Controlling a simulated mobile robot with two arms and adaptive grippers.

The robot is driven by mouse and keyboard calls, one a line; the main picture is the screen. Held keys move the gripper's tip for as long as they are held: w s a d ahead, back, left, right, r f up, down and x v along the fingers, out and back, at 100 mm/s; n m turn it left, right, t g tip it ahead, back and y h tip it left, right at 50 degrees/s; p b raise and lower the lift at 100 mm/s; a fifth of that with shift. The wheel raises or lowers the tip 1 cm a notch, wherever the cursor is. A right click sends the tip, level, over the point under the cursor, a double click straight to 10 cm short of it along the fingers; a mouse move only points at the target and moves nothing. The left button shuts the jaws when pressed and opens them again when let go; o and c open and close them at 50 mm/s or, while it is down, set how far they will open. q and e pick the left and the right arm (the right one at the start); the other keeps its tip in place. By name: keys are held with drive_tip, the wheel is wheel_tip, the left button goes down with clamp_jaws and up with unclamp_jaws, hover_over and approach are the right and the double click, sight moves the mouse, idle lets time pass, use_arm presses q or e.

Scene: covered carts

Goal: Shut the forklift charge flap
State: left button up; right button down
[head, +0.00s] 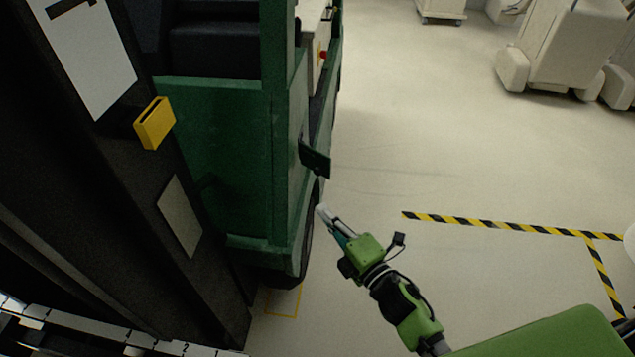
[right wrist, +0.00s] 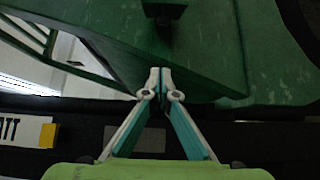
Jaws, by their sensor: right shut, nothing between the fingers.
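The green forklift (head: 215,150) stands at the left of the head view. Its small dark charge flap (head: 316,162) sticks out from the right-hand side, standing open. My right gripper (head: 321,212) is shut and empty, below the flap in the picture and apart from it. In the right wrist view the closed fingertips (right wrist: 160,78) meet in front of the green body (right wrist: 200,50). A dark piece (right wrist: 164,8) shows at the top edge there; I cannot tell if it is the flap. My left gripper is not in view.
A dark column (head: 110,190) with a yellow holder (head: 155,122) stands at the left. A forklift wheel (head: 307,240) is close to my right gripper. Yellow-black tape (head: 500,224) marks the floor. Covered carts (head: 570,45) stand far right; the floor between is clear.

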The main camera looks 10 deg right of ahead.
drive_tip(key=w+p, duration=0.1)
drive_tip(key=w, duration=0.9)
drive_tip(key=shift+d+p, duration=0.3)
drive_tip(key=shift+p, duration=0.1)
drive_tip(key=shift+d+f, duration=0.1)
